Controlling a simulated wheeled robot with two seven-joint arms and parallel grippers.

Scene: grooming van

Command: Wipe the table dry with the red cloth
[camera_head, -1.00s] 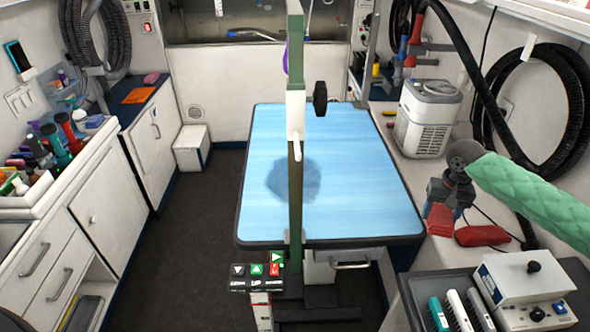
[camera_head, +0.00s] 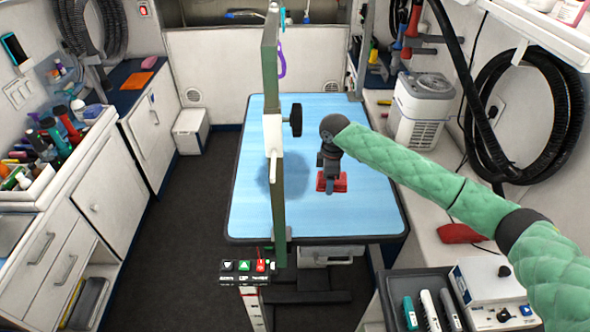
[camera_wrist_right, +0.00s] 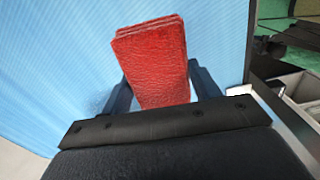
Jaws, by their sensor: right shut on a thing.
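The blue grooming table (camera_head: 350,215) stands in the middle of the head view, with a dark wet patch (camera_head: 268,182) left of its centre, partly hidden by the green post. My right gripper (camera_head: 331,178) is over the table, to the right of the patch. It is shut on the folded red cloth (camera_head: 340,183), which is low at the table surface; I cannot tell whether it touches. In the right wrist view the red cloth (camera_wrist_right: 152,62) is between the two fingers of the gripper (camera_wrist_right: 160,85). My left gripper is out of view.
A red item (camera_head: 460,233) lies on the right counter near a tray of grooming tools (camera_head: 415,290). A cooler-like machine (camera_head: 420,110) stands behind.

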